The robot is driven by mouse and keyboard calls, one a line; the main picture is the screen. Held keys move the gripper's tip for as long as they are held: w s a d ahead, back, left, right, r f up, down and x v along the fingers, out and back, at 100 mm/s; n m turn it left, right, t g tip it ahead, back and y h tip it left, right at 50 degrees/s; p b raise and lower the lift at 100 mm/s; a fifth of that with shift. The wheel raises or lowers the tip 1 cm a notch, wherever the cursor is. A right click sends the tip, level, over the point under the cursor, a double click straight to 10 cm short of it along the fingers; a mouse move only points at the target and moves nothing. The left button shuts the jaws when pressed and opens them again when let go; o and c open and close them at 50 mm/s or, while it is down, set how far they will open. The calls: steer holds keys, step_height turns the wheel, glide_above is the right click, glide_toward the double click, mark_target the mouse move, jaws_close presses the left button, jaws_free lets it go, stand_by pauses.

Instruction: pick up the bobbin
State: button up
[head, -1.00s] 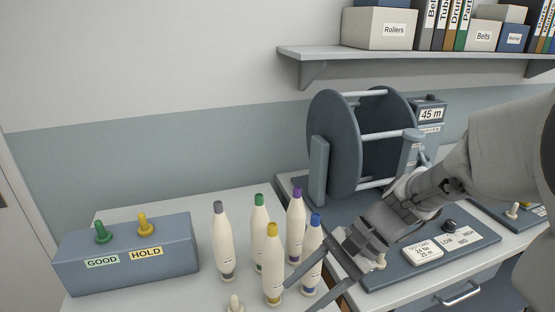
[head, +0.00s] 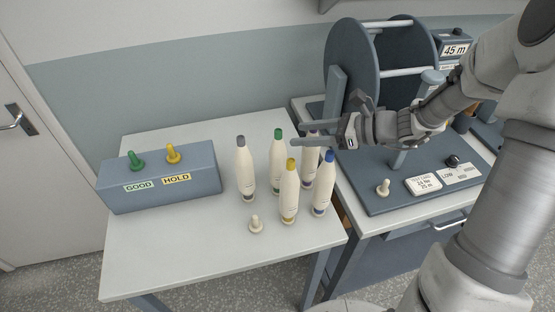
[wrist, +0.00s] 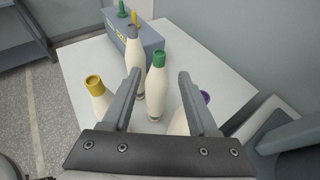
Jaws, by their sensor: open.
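Several cream bobbins stand upright in a cluster on the white table, with grey (head: 243,168), green (head: 277,162), yellow (head: 289,195) and blue (head: 324,185) tops. Another bobbin (head: 310,165) stands behind the blue-topped one; my gripper hides its top in the head view, and a purple top (wrist: 205,98) shows in the wrist view. My gripper (head: 325,122) is open and empty, near the tops at the right of the cluster. In the wrist view, the green-topped bobbin (wrist: 157,85) appears between the fingers and the purple top beside the right finger. I cannot tell any contact.
A blue-grey box (head: 163,186) with green and yellow knobs, labelled GOOD and HOLD, stands left of the bobbins. A reel machine (head: 350,75) is at the right. The front left of the white table (head: 170,255) is clear.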

glide_above(278, 163)
steer(key=w+d, duration=0.2)
steer(key=shift+s+f, duration=0.1)
steer(key=shift+f, duration=0.85)
steer(key=shift+p+x, duration=0.5)
steer(key=shift+x, duration=2.1)
steer(key=shift+r, duration=0.1)
jaws_close()
steer(key=shift+a, duration=0.1)
